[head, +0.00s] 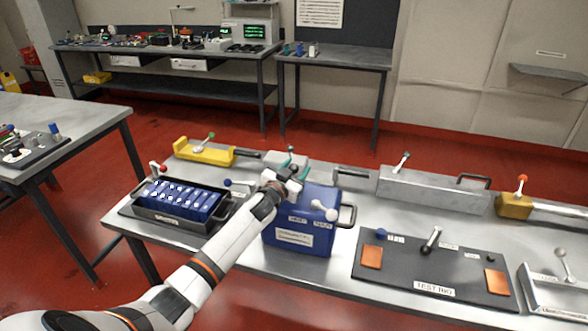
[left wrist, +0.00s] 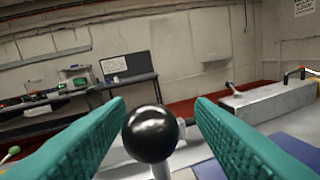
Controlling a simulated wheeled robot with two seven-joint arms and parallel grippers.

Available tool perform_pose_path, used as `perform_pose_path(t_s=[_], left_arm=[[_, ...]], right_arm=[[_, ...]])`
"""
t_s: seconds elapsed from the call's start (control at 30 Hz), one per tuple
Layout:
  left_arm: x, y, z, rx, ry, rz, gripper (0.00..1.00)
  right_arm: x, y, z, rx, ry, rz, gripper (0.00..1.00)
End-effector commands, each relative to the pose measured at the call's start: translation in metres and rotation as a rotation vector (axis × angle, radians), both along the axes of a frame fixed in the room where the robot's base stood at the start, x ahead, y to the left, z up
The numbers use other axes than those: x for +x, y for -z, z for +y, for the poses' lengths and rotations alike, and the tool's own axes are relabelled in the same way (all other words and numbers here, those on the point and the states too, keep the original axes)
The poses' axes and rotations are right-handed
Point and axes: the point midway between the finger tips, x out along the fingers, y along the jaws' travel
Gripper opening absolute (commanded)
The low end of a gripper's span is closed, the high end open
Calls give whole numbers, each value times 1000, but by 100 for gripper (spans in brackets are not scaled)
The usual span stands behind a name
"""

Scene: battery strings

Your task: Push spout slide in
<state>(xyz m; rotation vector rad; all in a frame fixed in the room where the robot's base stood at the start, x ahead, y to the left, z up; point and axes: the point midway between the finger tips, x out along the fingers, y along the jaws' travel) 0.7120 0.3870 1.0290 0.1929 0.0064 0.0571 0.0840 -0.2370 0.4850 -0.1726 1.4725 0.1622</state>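A blue box (head: 300,238) with a white-knobbed lever (head: 324,210) on top stands on the near bench. My left gripper (head: 290,164) is over the box's back edge, its teal fingers pointing away. In the left wrist view, my left gripper (left wrist: 160,125) is open. A black ball knob (left wrist: 150,134) on a pale stem stands between its fingers, with a gap on the right; contact on the left cannot be told. My arm hides this knob in the head view. No part is clearly recognisable as the spout slide. My right gripper is not in view.
A black tray (head: 190,222) of blue cells is left of the box. A dark test-rig panel (head: 400,279) lies to its right. Behind are a yellow tool (head: 205,152), a grey block (head: 287,158) and a long grey case (head: 430,190). Bare bench shows between them.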

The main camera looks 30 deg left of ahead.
Motion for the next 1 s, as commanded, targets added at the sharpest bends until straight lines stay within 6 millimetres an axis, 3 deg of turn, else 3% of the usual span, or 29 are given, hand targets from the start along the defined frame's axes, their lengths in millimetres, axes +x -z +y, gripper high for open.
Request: perform_pose_path(t_s=[0.23,0.37,0.8,1.0], left_arm=[[-2,0,1,1,-2,0,49],[-14,1,0,1,-1,0,49],[-97,2,-6,1,1,1,49],[-117,1,-7,1,0,1,49]], right_arm=[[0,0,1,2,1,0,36],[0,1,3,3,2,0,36],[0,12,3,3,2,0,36],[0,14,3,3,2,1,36]])
